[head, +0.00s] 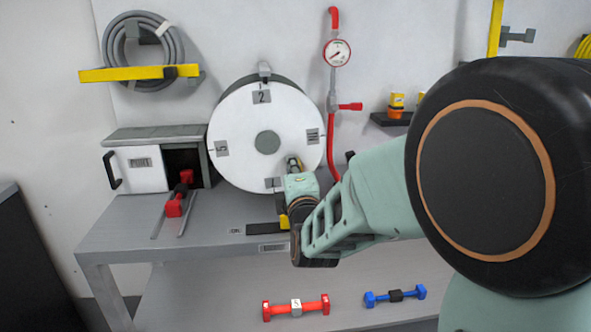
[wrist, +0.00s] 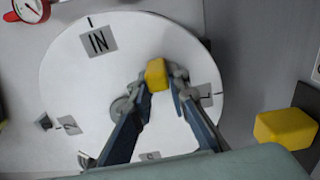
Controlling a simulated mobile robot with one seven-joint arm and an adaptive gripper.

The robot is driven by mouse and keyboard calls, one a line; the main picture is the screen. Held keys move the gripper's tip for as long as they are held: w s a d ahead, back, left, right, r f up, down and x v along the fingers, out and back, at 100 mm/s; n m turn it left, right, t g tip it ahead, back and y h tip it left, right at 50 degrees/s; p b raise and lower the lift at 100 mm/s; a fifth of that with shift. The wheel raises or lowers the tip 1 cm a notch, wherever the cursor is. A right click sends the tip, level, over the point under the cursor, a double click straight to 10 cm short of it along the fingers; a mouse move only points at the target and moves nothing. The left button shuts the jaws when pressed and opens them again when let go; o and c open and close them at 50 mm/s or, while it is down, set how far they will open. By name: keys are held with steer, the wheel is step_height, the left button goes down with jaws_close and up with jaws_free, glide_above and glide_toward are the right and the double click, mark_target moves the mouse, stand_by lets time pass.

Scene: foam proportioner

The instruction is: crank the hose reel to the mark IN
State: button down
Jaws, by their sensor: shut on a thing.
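The hose reel (head: 240,115) is a big white disc on the wall side of the bench, with a grey hub and square labels around its face. In the head view the label "2" (head: 261,97) is at the top, below a grey tab (head: 264,70). The IN label (head: 313,136) is at the right; it also shows in the wrist view (wrist: 98,41). My gripper (wrist: 160,78) is shut on the yellow crank knob (wrist: 157,72), at the disc's lower right in the head view. My arm hides part of the lower right rim.
A white box (head: 138,168) with a dark opening and red-handled tool (head: 178,198) stands left of the reel. A red pipe with gauge (head: 337,53) is at its right. Red (head: 296,307) and blue (head: 396,295) dumbbell-shaped parts lie on the lower shelf. A yellow block (wrist: 285,128) is near the reel.

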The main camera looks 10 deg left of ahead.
steer(key=c, duration=1.8)
jaws_free()
steer(key=shift+c, duration=0.2)
steer(key=v, duration=0.7)
steer(key=shift+s, duration=0.25)
